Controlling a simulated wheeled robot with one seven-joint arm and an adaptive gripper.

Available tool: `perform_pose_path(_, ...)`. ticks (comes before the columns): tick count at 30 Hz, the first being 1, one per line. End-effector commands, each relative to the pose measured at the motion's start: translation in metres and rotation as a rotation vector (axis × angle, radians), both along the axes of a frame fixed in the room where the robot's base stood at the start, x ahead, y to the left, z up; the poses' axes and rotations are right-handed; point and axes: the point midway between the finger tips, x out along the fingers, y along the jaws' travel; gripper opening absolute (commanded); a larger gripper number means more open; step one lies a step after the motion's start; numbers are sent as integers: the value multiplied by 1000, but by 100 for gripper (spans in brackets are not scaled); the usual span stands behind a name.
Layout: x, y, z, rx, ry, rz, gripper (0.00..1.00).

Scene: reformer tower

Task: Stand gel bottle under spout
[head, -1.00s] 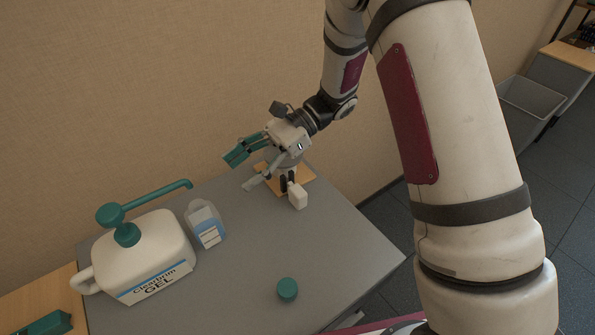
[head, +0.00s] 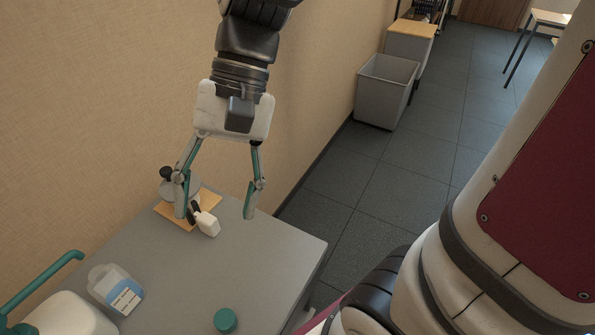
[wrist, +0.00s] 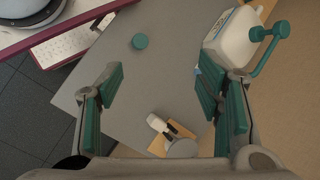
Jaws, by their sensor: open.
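The small clear gel bottle (head: 115,290) with a blue and white label is on the grey table at lower left in the head view. It looks upright, close to the teal spout (head: 50,275); whether its mouth is under the tip I cannot tell. The white gel jug (head: 65,318) is cut off by the frame; the wrist view shows it with its pump (wrist: 235,42). My gripper (head: 216,212) is open and empty, pointing down above the table's far part, right of the bottle. In the wrist view a finger hides most of the bottle.
A small white block (head: 208,225) with a black part sits by a wooden board (head: 172,215) bearing a round grey object, below my gripper. A teal cap (head: 225,320) lies near the front. The wall is close at left. A grey bin (head: 385,92) stands on the floor.

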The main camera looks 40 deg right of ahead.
Motion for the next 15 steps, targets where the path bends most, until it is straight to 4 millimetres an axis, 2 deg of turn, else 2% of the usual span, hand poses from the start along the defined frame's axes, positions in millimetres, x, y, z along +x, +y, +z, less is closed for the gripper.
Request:
perform_pose_path(1,-11,-10,4,-35,-65,32,60)
perform_pose_path(6,-43,-45,8,-182,-266,146,60)
perform_pose_path(12,-68,-81,8,-354,-456,256,60)
perform_pose_path(15,-74,-93,8,-415,-512,291,60)
